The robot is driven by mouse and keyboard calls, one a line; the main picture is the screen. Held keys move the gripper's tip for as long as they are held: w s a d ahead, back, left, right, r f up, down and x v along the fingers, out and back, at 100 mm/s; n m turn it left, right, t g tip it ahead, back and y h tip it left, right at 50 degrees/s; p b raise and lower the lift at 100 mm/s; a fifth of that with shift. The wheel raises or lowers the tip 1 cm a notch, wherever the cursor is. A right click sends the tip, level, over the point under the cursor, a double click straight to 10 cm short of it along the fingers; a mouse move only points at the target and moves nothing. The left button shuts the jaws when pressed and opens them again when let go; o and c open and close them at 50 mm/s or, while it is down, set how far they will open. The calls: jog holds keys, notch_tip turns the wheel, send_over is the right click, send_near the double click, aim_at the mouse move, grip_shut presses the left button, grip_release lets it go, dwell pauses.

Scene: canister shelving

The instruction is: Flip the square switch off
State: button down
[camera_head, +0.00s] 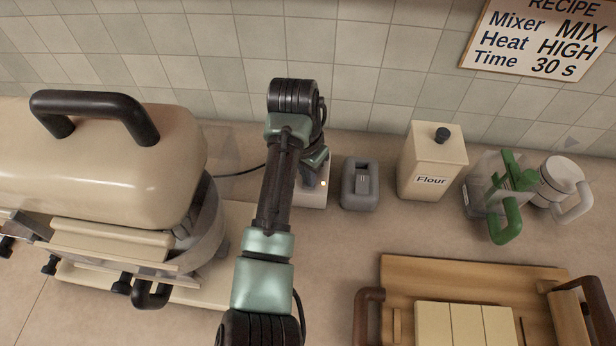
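A pale, square-edged box (313,196) stands on the counter, mostly hidden behind my arm. My gripper (317,170) points down at the pale box, partly hidden by my arm. Its fingers are too small and covered to tell whether they are open or touching the box.
A large cream mixer (110,160) with dark handles fills the left. A flour canister (432,165), a clear jug with a green handle (495,190) and a white lidded container (562,180) stand right. A wooden tray (450,268) lies front right. The tiled wall closes the back.

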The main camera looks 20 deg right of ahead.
notch_tip(320, 180, up, 7)
jog(key=p, duration=0.7)
jog(key=shift+f, duration=0.1)
dwell(0.5)
